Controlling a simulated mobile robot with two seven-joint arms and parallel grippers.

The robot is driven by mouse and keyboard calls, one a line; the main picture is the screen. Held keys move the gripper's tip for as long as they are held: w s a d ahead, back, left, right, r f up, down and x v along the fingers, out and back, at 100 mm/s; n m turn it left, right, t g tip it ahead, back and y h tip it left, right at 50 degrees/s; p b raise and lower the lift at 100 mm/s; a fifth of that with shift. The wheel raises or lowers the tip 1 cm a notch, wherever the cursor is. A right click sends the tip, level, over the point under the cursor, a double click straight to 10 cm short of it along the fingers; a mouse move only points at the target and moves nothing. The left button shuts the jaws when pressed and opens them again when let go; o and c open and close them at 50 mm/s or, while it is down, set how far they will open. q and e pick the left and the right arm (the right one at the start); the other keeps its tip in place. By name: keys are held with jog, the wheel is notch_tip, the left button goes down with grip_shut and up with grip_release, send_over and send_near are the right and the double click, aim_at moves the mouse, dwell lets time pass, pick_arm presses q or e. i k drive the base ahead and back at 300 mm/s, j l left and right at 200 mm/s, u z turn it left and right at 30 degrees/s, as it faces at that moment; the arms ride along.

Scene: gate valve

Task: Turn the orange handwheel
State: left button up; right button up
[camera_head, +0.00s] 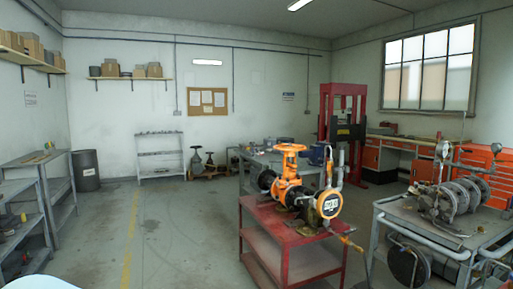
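The orange handwheel (290,148) sits on top of an orange gate valve (288,188), on a short stem. The valve stands on a red metal cart (285,229) right of the middle of the head view. The wheel looks level, with its rim and stem clear of other objects. A round orange-rimmed flange or gauge face (329,204) is at the valve's front right. Neither of my grippers shows in the head view, and nothing touches the handwheel.
A grey cart (408,213) with pipes and flanges stands at the right. A grey workbench (262,155) and a red press (325,110) are behind the valve. Shelving (31,165) lines the left wall. The floor (165,240) left of the red cart is open.

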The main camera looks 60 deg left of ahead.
aim_at(290, 147)
jog(key=u, duration=1.6)
jog(key=i+j+z, duration=0.2)
jog(key=i, duration=0.35)
jog(key=i+j+z, duration=0.15)
jog(key=i, duration=0.45)
jog(key=i+j+z, duration=0.2)
jog(key=i, duration=0.35)
jog(key=i+j+z, duration=0.15)
jog(key=i+j, duration=0.2)
jog(key=i, duration=0.2)
jog(key=i+j+z, duration=0.2)
jog(key=i+j, duration=0.2)
jog(key=i, duration=0.1)
